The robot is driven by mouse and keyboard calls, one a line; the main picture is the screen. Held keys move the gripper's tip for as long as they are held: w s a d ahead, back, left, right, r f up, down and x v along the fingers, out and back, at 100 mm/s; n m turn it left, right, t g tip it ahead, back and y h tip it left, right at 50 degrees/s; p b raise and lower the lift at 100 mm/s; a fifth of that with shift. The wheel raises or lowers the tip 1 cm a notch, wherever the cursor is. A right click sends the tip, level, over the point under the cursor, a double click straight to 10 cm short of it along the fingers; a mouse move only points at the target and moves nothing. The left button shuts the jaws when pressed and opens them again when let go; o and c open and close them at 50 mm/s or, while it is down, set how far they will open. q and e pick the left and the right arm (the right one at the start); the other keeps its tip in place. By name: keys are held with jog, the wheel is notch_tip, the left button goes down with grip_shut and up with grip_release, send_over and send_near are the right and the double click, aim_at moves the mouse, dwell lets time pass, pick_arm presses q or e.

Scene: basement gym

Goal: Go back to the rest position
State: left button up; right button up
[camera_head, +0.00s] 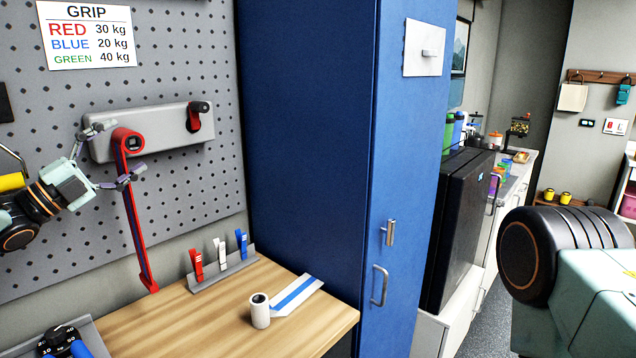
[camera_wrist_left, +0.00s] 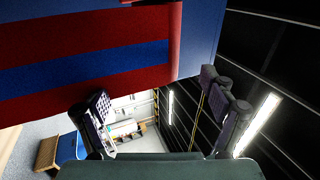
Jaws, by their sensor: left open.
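My left gripper (camera_head: 120,149) comes in from the left in front of the pegboard. Its fingers are spread, one above and one below the top of a red and blue strap (camera_head: 134,215). The strap hangs from a red ring on a grey wall bracket (camera_head: 160,130) and reaches down to the bench. In the left wrist view the open fingers (camera_wrist_left: 165,112) show with nothing held between them. A broad red and blue band (camera_wrist_left: 90,60) fills the upper left there, close to the fingers. I cannot tell whether they touch it. My right gripper is not in view.
The wooden bench (camera_head: 190,325) holds a rack with red, white and blue clips (camera_head: 221,255), a white roll (camera_head: 260,310) and a blue-striped strip (camera_head: 297,295). A tall blue cabinet (camera_head: 305,130) stands right of the pegboard (camera_head: 200,60). Grey floor (camera_head: 490,330) shows beyond.

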pick_arm(q)
jog(key=shift+s+p, duration=0.1)
jog(key=shift+p, duration=0.2)
jog(key=s+d+p, duration=0.2)
jog(key=d, duration=0.1)
jog(key=shift+s+d, duration=0.1)
jog(key=shift+s, duration=0.25)
jog(key=shift+w, duration=0.1)
